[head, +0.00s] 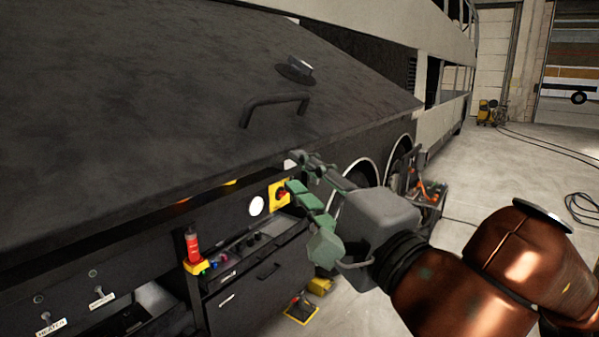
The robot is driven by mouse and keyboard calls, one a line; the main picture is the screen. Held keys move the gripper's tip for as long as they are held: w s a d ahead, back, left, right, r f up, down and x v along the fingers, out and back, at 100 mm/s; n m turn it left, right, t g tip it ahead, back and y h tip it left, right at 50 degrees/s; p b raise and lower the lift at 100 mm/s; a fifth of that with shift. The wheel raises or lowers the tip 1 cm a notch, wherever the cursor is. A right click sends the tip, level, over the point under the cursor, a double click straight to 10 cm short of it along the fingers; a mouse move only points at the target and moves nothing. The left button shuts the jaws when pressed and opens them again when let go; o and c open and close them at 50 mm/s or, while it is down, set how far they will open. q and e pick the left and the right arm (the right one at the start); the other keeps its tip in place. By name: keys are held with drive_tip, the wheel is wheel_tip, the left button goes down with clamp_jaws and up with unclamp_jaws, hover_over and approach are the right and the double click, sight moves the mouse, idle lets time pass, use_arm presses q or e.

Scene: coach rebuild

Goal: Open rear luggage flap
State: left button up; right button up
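The luggage flap (150,100) is the large dark panel on the side of the coach. It slopes outward over the bay, with its lower edge standing clear of the equipment below. My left gripper is out of view.
Coach wheels (398,170) and a cart with orange items (428,192) stand behind my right gripper. Floor at right is mostly free, with cables (582,208).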

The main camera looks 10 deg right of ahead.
drive_tip(key=b+v, duration=0.3)
drive_tip(key=v, duration=0.5)
drive_tip(key=shift+s+f, duration=0.35)
drive_tip(key=shift+f, duration=0.1)
idle(0.4)
idle(0.4)
